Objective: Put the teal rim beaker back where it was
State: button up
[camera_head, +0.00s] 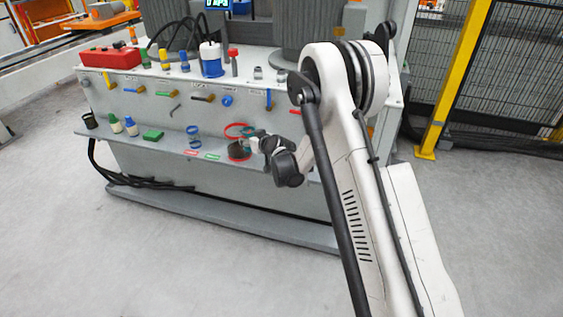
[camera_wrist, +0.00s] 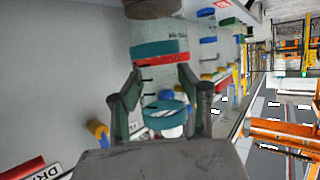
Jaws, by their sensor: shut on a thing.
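The teal rim beaker is a clear vessel with a teal band at each end; its lower teal band (camera_wrist: 158,49) and its rim (camera_wrist: 163,107) show in the wrist view. My gripper (camera_wrist: 160,82) is shut on its clear body, with one finger on either side. In the head view my gripper (camera_head: 258,142) is at the front of the bench above the lower shelf, and only a bit of the teal beaker (camera_head: 249,131) shows. It overlaps a red rim beaker with dark contents (camera_head: 238,150); I cannot tell whether they touch.
Red and green labels lie on the shelf front. Coloured pegs (camera_head: 228,101) stick out of the panel above. Bottles and a red box (camera_head: 110,58) stand on top.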

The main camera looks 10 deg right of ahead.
jog(key=d+f+b, duration=0.1)
jog(key=d+f, duration=0.1)
jog(key=d, duration=0.1)
jog(key=w+d+f+b, duration=0.1)
jog(key=d+f, duration=0.1)
jog(key=d, duration=0.1)
jog(key=d+f+b, duration=0.1)
jog(key=d+f, duration=0.1)
jog(key=d, duration=0.2)
jog(key=shift+w+d+f, duration=0.1)
jog(key=shift+w+f, duration=0.05)
jog(key=shift+w, duration=0.15)
jog(key=shift+f+b, duration=1)
jog(key=shift+f, duration=0.95)
jog(key=shift+f, duration=0.15)
jog(key=o, duration=1.3)
